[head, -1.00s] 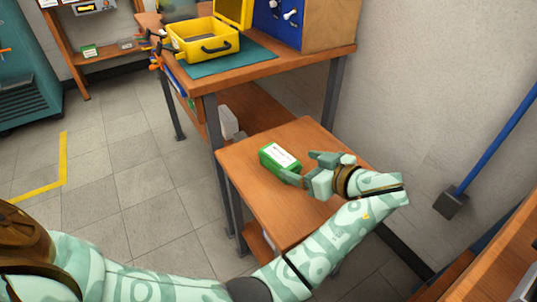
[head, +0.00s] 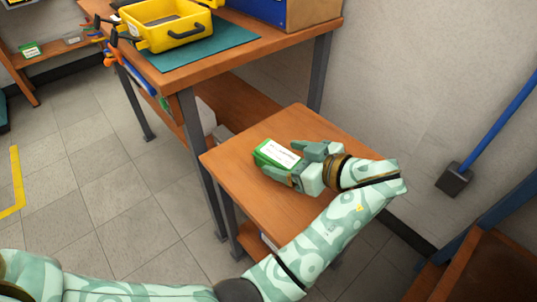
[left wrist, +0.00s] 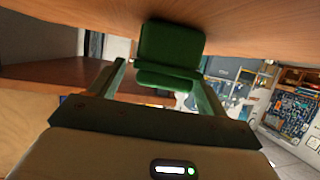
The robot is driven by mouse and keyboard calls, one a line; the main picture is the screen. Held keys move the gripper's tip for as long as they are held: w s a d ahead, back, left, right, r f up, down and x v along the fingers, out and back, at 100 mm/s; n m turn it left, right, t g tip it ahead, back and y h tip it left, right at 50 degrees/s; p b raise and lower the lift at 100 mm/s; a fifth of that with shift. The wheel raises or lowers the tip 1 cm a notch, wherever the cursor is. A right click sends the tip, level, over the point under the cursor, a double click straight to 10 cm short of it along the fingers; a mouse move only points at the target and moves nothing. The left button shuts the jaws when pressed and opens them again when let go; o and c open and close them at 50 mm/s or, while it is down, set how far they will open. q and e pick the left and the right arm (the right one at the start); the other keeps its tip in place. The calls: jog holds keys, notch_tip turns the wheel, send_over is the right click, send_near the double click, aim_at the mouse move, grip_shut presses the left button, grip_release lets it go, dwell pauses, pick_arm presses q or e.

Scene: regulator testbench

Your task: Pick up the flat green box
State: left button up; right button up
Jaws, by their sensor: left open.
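The flat green box (head: 277,153) with a white label lies on the small wooden side table (head: 237,163). My left gripper (head: 297,162) is open at the right end of the box, with its fingers reaching along the box's sides. In the left wrist view the green box (left wrist: 171,50) sits just beyond and between the fingertips of my left gripper (left wrist: 163,78). I cannot tell whether the fingers touch it. My right gripper is not in view.
A larger workbench (head: 245,48) stands behind, with a yellow case (head: 170,32) on a teal mat (head: 215,50). A grey wall (head: 400,80) is close on the right, with a blue pole (head: 505,120). Another green box (head: 30,50) lies on a far shelf.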

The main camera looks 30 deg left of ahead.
pick_arm(q)
jog(key=c, duration=1.2)
jog(key=shift+c, duration=0.3)
jog(key=shift+r, duration=0.15)
